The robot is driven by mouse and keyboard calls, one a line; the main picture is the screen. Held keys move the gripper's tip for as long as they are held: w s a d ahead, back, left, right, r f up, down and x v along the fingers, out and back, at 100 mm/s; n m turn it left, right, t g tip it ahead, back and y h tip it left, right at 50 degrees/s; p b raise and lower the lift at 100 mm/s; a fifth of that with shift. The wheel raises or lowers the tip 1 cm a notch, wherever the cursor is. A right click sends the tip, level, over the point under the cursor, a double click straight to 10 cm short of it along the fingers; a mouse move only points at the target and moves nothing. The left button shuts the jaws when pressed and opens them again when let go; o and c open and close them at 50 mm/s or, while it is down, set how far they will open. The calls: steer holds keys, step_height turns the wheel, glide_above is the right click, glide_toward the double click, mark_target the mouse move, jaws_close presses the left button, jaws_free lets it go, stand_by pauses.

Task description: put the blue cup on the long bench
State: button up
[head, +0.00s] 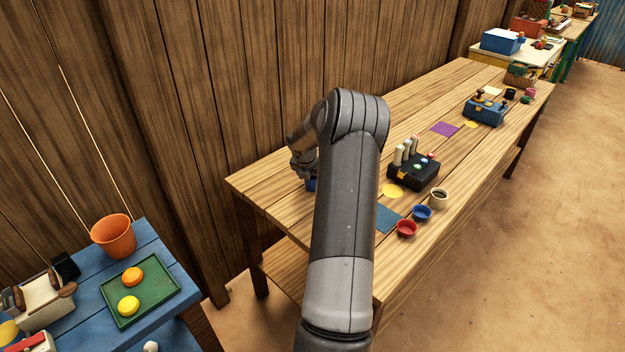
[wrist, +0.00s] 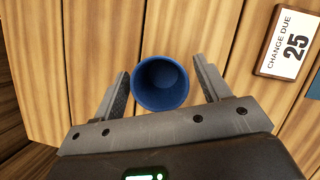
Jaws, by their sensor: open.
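The blue cup (wrist: 161,84) stands upright on the wooden top of the long bench (wrist: 95,40), with its open mouth facing my wrist camera. My gripper (wrist: 162,72) is open, with one finger on each side of the cup. A gap shows between the cup and each finger. In the head view a small bit of the blue cup (head: 311,184) shows beside my gripper (head: 305,172), at the near left end of the long bench (head: 268,190). My arm hides most of the cup there.
A sign (wrist: 288,42) reading "CHANGE DUE 25" lies right of the cup. A red bowl (head: 406,229), a blue bowl (head: 422,213) and a black box with pegs (head: 412,172) are farther along the bench. A blue table (head: 165,262) with an orange bucket (head: 113,236) stands at left.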

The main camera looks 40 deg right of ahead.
steer(key=v, duration=1)
steer(key=s+a+r+m, duration=0.2)
steer(key=a+r+m, duration=0.3)
steer(key=a, duration=0.4)
steer(key=s+a+r+m+t, duration=0.1)
steer(key=s+a+r+m, duration=0.1)
steer(key=a+r, duration=0.6)
steer(key=s+a+r+m, duration=0.3)
steer(key=a+r+m, duration=0.1)
steer(key=a, duration=0.7)
steer(key=s+a+m+t+y, duration=0.2)
steer(key=s+a+m+y, duration=0.2)
steer(key=s+a+m, duration=0.7)
steer(key=s+a, duration=0.6)
steer(key=s, duration=0.1)
steer(key=shift+s+a+r+t, duration=0.3)
steer(key=shift+r+t, duration=0.1)
